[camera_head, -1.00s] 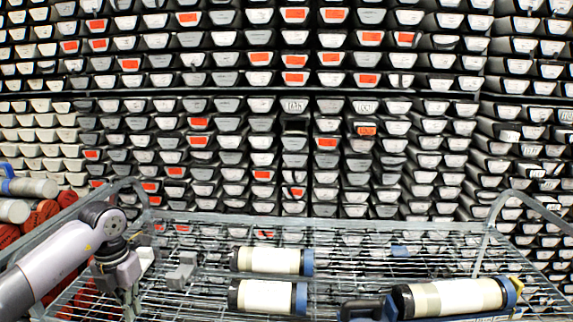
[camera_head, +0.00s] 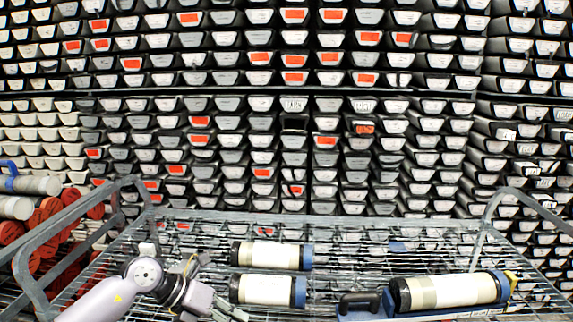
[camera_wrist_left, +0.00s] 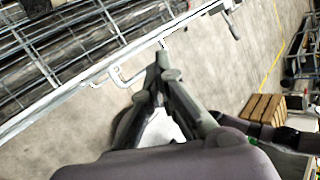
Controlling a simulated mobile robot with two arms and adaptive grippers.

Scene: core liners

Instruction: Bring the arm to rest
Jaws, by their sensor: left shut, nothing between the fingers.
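My left arm (camera_head: 140,280) comes in from the lower left, over the left part of the wire-mesh cart. My left gripper (camera_head: 222,309) is at the bottom edge of the head view, partly cut off. In the left wrist view its fingers (camera_wrist_left: 163,62) are together and empty, seen against the grey floor, beside the cart's metal rim (camera_wrist_left: 85,78). My right gripper is not in view.
Two white core liners (camera_head: 268,290) (camera_head: 272,256) lie on the cart, right of my left gripper. A larger liner (camera_head: 450,292) lies in a blue holder with a black handle (camera_head: 360,303). The cart's raised left rail (camera_head: 75,222) stands beside my arm. Racks of trays fill the back.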

